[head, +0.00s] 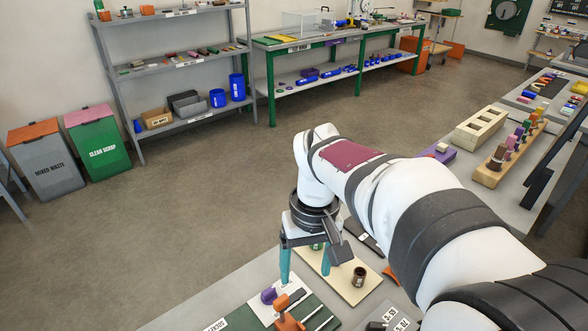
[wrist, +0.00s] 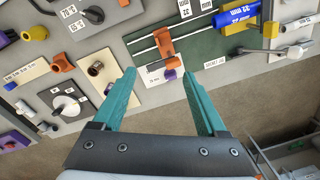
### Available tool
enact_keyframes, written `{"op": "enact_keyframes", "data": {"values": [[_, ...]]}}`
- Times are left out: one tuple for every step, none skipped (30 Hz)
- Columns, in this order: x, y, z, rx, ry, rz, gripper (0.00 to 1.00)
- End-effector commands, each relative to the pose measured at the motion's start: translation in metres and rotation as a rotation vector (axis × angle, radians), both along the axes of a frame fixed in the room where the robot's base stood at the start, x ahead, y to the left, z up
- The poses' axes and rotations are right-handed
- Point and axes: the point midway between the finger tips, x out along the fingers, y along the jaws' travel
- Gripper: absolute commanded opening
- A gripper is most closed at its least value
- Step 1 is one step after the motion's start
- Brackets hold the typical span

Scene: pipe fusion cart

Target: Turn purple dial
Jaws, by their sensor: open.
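The small purple part that looks like the dial (head: 268,296) sits on a white plate at the bottom of the head view, beside an orange clamp (head: 288,314). In the wrist view, the purple part (wrist: 169,75) shows just below the orange clamp (wrist: 159,47), between my fingertips in the picture. My gripper (head: 305,275) points down with its teal fingers apart and empty. In the wrist view, my gripper (wrist: 159,73) frames the purple part without visible contact. The clamp partly covers the purple part, so its full shape is unclear.
A cream board (head: 358,296) with a brown socket (head: 359,278) lies right of my gripper. In the wrist view, a plate with a lever knob (wrist: 66,105) lies left and a blue cylinder (wrist: 237,16) upper right. Open floor lies beyond the cart edge.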

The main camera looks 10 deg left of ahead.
Motion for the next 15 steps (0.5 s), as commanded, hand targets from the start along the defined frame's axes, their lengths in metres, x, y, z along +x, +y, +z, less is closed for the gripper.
{"op": "enact_keyframes", "data": {"values": [[0.027, 0.026, -0.014, -0.015, -0.004, 0.125, 0.75], [0.040, 0.040, -0.021, -0.020, -0.010, 0.194, 0.75], [0.054, 0.056, -0.031, -0.029, -0.017, 0.275, 0.75], [0.062, 0.066, -0.037, -0.034, -0.023, 0.324, 0.75], [0.068, 0.075, -0.042, -0.037, -0.026, 0.363, 0.75], [0.073, 0.083, -0.048, -0.040, -0.030, 0.402, 0.75], [0.076, 0.087, -0.051, -0.043, -0.032, 0.422, 0.75], [0.078, 0.090, -0.054, -0.044, -0.034, 0.434, 0.75], [0.079, 0.091, -0.059, -0.045, -0.034, 0.442, 0.75], [0.079, 0.091, -0.063, -0.045, -0.033, 0.444, 0.75], [0.079, 0.091, -0.068, -0.046, -0.034, 0.444, 0.75], [0.078, 0.090, -0.077, -0.046, -0.031, 0.443, 0.75], [0.078, 0.090, -0.085, -0.045, -0.031, 0.441, 0.75], [0.078, 0.090, -0.095, -0.046, -0.029, 0.442, 0.75], [0.078, 0.090, -0.107, -0.046, -0.030, 0.441, 0.75]]}}
